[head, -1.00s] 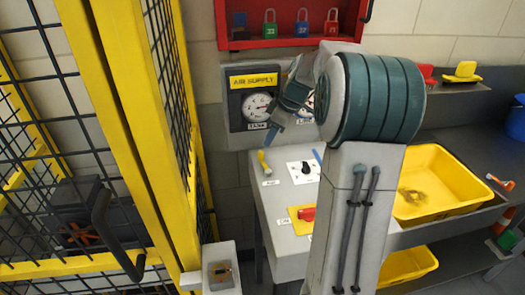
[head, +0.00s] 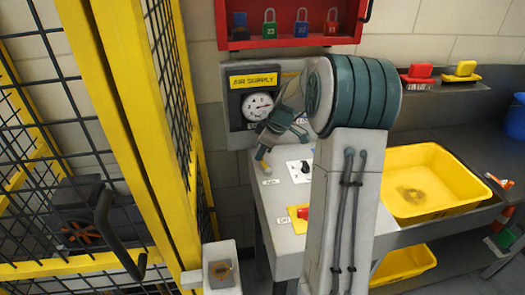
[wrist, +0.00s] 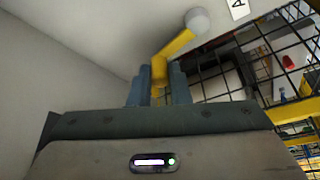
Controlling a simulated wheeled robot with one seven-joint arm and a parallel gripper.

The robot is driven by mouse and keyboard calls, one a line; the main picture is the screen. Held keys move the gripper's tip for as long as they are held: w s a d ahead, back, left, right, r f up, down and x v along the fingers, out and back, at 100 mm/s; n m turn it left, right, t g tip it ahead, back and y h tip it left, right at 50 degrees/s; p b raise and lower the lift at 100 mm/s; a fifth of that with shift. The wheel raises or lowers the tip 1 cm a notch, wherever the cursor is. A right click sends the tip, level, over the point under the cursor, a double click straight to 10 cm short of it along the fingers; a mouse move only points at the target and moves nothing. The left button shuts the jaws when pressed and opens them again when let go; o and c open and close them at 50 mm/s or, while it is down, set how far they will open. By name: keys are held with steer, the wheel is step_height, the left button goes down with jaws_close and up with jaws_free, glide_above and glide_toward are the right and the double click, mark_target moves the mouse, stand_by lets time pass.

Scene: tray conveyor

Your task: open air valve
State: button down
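The air valve is a yellow lever (head: 261,154) with a pale round knob, on the grey sloped panel below the air supply gauge. In the wrist view the lever (wrist: 178,46) runs from between my fingertips up to the grey ball knob (wrist: 197,20). My gripper (head: 268,146) is at the lever, its fingers pointing down at it. In the wrist view the two blue-grey fingers of my gripper (wrist: 160,88) stand apart on either side of the lever's lower part. Contact is not clear.
The air supply gauge (head: 257,106) hangs on the wall behind. A black knob (head: 304,168) and a red switch (head: 303,212) are on the panel, right of the lever. A yellow mesh fence (head: 125,120) stands close on the left. A yellow tray (head: 440,203) lies at right.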

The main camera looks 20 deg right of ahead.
steer(key=shift+d+f+m+h+b, duration=0.2)
steer(key=shift+d+m+h+b, duration=0.15)
steer(key=shift+m+b, duration=0.5)
steer(key=shift+s+d+r+m+t+b, duration=0.1)
steer(key=shift+d+r+m+t+b, duration=0.15)
steer(key=shift+m+t+b, duration=0.2)
steer(key=shift+g, duration=0.25)
steer(key=c, duration=1.3)
jaws_free()
steer(key=shift+c, duration=0.2)
steer(key=v, duration=1.3)
steer(key=shift+s+r+b, duration=0.25)
steer(key=shift+r+b, duration=0.1)
steer(key=shift+b, duration=0.05)
steer(key=shift+a, duration=0.2)
